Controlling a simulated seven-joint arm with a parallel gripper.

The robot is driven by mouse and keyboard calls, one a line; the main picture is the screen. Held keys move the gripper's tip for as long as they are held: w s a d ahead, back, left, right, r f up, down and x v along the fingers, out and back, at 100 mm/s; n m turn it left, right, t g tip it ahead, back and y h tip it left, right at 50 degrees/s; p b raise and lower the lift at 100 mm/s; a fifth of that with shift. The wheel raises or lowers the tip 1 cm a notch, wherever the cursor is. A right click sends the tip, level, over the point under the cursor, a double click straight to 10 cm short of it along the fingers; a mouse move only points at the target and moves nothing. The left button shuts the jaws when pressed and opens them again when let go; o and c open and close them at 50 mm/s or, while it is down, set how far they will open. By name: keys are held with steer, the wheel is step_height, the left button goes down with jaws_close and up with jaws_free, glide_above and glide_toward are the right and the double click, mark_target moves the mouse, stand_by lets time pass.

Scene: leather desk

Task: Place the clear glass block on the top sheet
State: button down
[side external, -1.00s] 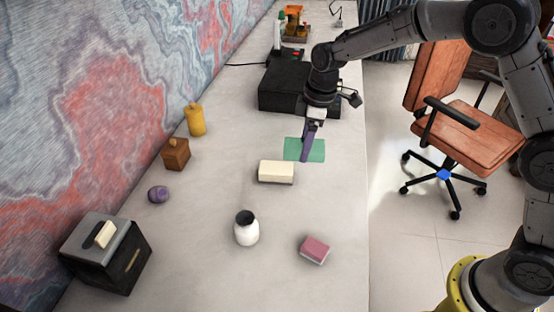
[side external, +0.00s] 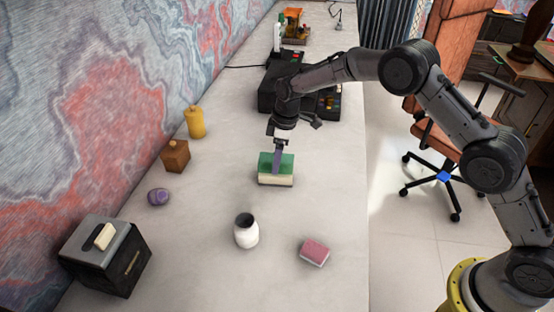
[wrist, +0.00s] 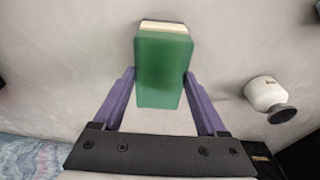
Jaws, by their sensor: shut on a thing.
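A green, see-through glass block (side external: 286,162) is held between the purple fingers of my gripper (side external: 276,172). In the wrist view the green block (wrist: 161,70) sits between the two fingertips (wrist: 160,78). A cream stack of sheets (side external: 276,181) lies on the desk under it. The block covers most of the stack's top, and the front face still shows. In the wrist view only a cream strip (wrist: 163,27) shows past the block's far end. I cannot tell whether the block touches the top sheet.
A white jar (side external: 246,232) and a pink block (side external: 314,252) stand nearer the camera. A purple stone (side external: 158,197), a wooden block (side external: 175,156) and a yellow bottle (side external: 195,122) are at left. A black box (side external: 108,256) is front left; a black machine (side external: 328,103) is behind.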

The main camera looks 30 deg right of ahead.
mark_target(284, 160)
steer(key=shift+f, duration=0.35)
steer(key=shift+f, duration=0.15)
jaws_free()
steer(key=shift+f, duration=0.15)
steer(key=s+d+r+m, duration=0.1)
steer(key=s+d+r, duration=0.15)
steer(key=r, duration=0.45)
steer(key=s+d+r+m+t, duration=0.1)
steer(key=s+r, duration=0.2)
steer(key=r, duration=0.5)
steer(key=s+d+r, duration=0.1)
steer(key=s+r, duration=0.2)
steer(key=r, duration=0.4)
steer(key=s+d+r+m+t+h, duration=0.1)
steer(key=s+d+r+m, duration=0.2)
steer(key=s, duration=0.8)
steer(key=s+d+r+m+t, duration=0.15)
steer(key=s+r, duration=0.25)
steer(key=s, duration=0.7)
steer(key=s+d+f+m, duration=0.2)
steer(key=s+f+m, duration=0.1)
steer(key=s, duration=0.7)
steer(key=shift+s+d+f+m+t, duration=0.2)
steer(key=shift+s+f+m+t, duration=0.2)
steer(key=shift+f, duration=0.4)
